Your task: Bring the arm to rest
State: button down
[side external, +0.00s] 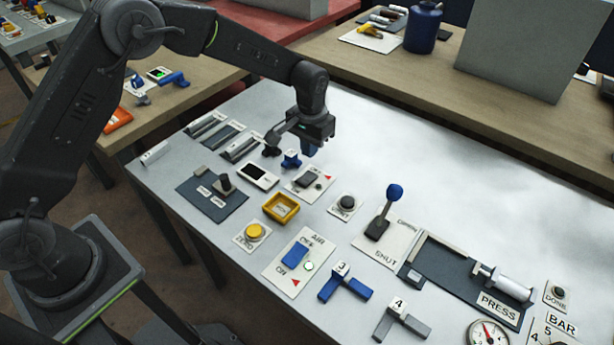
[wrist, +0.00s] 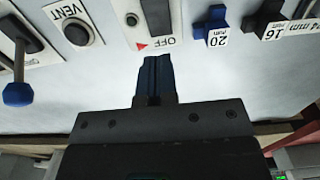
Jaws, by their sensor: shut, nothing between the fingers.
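My gripper (side external: 309,150) hangs above the far side of the pale work table (side external: 440,190), pointing down. In the wrist view its fingers (wrist: 155,75) are together with nothing between them. I cannot tell the exact height of the fingertips above the table.
A lever with a blue knob (side external: 394,192) stands upright to the right. A VENT button (side external: 347,203), yellow tray (side external: 281,208), AIR panel (side external: 300,262) and press (side external: 460,280) occupy the table. The far right table surface is clear.

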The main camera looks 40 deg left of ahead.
jog(key=s+a+r+t, duration=0.1)
jog(key=s+a+r, duration=0.2)
jog(key=s+r, duration=0.5)
jog(key=s+a+r+t, duration=0.2)
jog(key=s+r, duration=0.2)
jog(key=r, duration=0.7)
jog(key=s+a+r+t, duration=0.1)
jog(key=s, duration=0.8)
jog(key=s+a+r+t, duration=0.1)
jog(key=s+a, duration=0.1)
jog(key=s, duration=0.7)
jog(key=shift+s+r+t, duration=0.25)
jog(key=shift+r+t, duration=0.05)
